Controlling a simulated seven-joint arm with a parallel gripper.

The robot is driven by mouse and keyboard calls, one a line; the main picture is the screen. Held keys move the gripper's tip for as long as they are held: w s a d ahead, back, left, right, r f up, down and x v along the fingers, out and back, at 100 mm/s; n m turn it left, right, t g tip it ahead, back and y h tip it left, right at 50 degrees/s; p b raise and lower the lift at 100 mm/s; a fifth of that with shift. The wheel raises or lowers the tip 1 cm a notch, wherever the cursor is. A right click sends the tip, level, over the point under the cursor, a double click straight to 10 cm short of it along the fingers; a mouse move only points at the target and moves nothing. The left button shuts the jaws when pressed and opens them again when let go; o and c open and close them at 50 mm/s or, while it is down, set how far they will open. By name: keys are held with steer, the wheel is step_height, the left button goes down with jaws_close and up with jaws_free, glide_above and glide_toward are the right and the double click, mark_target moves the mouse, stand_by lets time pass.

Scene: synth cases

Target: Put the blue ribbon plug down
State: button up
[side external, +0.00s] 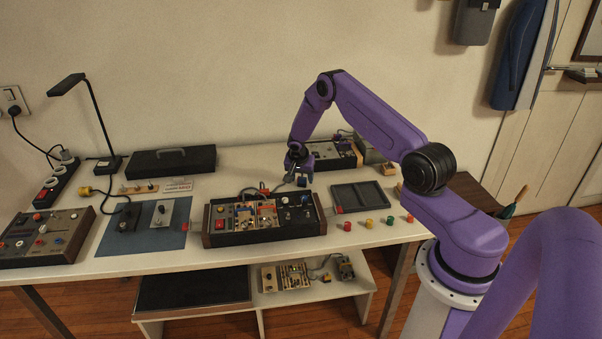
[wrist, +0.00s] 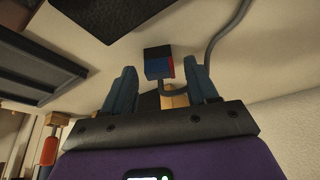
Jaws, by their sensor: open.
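My gripper (side external: 299,174) is above the back right part of the open wooden-ended console, in the side view. In the wrist view my gripper (wrist: 159,72) is open, with one blue-grey finger on each side. The blue ribbon plug appears to be the small dark blue block (wrist: 156,62) with a red side, seen between and just beyond the fingertips. A gap shows beside it, and no finger is clearly pressed on it. A grey cable (wrist: 224,30) runs close by. I cannot tell the plug apart in the side view, nor whether it rests on something.
The open console (side external: 263,235) holds circuit boards and knobs. A dark shallow tray (side external: 337,197) lies to its right, with several small coloured pieces (side external: 369,224) in front. Another device (side external: 330,152) stands behind. A blue mat (side external: 165,241) lies left. Bare table shows around the tray.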

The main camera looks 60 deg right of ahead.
steer(key=v, duration=1.2)
steer(key=s+a+r+n+y, duration=0.1)
steer(key=s+a+r+n, duration=0.25)
steer(key=a, duration=0.45)
steer(key=s+a+r+n, duration=0.3)
steer(key=a+r+n, duration=0.15)
steer(key=a, duration=0.35)
steer(key=s+a+r+n+y, duration=0.1)
steer(key=s+a+r+n, duration=0.25)
steer(key=a, duration=0.45)
steer(key=s+a+r+n+y, duration=0.1)
steer(key=s+n, duration=0.3)
steer(key=s, duration=0.5)
steer(key=s+a+r+n+g, duration=0.1)
steer(key=s+a+r+n, duration=0.1)
steer(key=s+n, duration=0.3)
steer(key=s+a+r+n+y, duration=0.1)
steer(key=s+n, duration=0.4)
steer(key=s, duration=0.9)
steer(key=shift+a+r+g+y, duration=0.3)
steer(key=shift+a+r, duration=0.4)
steer(key=shift+r, duration=0.1)
